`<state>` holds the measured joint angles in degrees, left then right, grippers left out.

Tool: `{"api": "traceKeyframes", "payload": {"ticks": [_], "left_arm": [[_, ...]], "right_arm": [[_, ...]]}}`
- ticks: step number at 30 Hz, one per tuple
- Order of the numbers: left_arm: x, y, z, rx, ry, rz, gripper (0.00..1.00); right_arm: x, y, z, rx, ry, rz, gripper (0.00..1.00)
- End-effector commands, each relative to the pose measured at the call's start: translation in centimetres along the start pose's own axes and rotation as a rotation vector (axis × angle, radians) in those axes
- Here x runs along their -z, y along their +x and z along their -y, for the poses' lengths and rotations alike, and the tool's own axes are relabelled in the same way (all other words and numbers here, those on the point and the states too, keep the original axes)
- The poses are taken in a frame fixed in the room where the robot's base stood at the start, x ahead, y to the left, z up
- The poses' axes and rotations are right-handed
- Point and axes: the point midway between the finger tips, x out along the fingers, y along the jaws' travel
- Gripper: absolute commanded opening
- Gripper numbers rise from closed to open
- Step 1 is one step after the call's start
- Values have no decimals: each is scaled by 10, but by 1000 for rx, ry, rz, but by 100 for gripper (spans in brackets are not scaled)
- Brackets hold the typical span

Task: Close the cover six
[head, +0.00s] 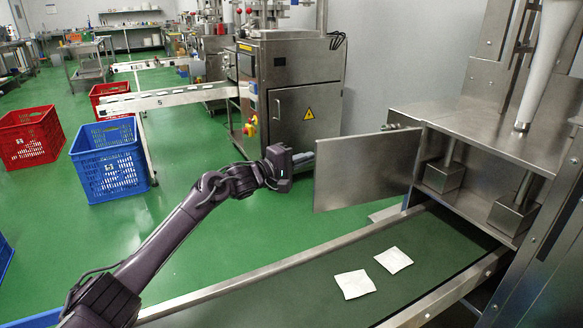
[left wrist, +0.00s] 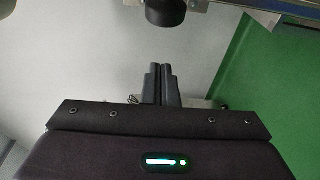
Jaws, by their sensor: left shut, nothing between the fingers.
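The cover is a flat steel panel (head: 366,172), hinged at its right edge to the machine housing (head: 500,135). It stands open, swung out to the left, and the compartment behind it shows. My left gripper (head: 304,158) is just left of the panel's free edge, at about mid-height. Its fingers are together and empty, and they also show in the left wrist view (left wrist: 160,84). I cannot tell whether the fingertips touch the panel. My right gripper is not in view.
A green conveyor belt (head: 325,312) runs below the cover, with two white teabag packets (head: 354,284) on it. Another steel machine (head: 305,100) stands behind. Blue (head: 110,162) and red (head: 30,137) crates stand on the green floor at left.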

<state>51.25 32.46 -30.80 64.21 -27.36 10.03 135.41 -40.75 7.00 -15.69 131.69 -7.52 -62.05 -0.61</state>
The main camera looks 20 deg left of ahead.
Motion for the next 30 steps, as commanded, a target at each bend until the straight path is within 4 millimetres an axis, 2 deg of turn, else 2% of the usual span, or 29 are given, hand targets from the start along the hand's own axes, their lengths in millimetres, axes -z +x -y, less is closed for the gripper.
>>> {"api": "traceKeyframes", "payload": {"ticks": [2,14,30], "left_arm": [[-2,9,0,0,3,1,0],[-34,-5,1,1,2,0,0],[-39,-7,0,0,0,-5,0]], "right_arm": [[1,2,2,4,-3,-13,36],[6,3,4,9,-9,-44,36],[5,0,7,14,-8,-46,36]]}}
